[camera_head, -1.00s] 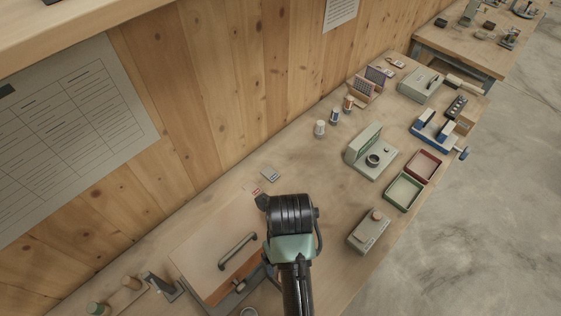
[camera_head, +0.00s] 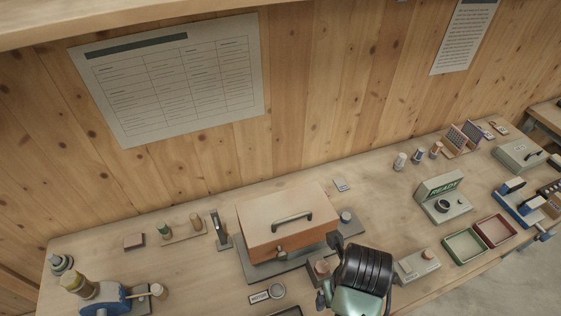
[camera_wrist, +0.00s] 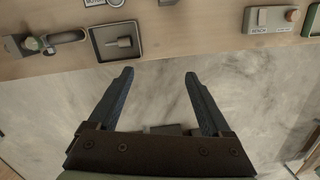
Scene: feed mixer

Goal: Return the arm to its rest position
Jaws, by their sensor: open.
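My gripper (camera_wrist: 158,78) shows in the wrist view with its two dark fingers spread wide and nothing between them. It points down over the grey floor, just off the edge of the wooden bench (camera_wrist: 200,40). In the head view my arm is at the lower middle, in front of the bench's near side, and hides part of the bench there. The fingers themselves are out of sight in the head view.
An orange-sided box with a handle (camera_head: 287,222) stands on the bench. A green-panelled device reading READY (camera_head: 443,200), a green tray (camera_head: 464,246) and a red tray (camera_head: 494,231) lie to the right. In the wrist view, a dark tray (camera_wrist: 117,42) is near the bench edge.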

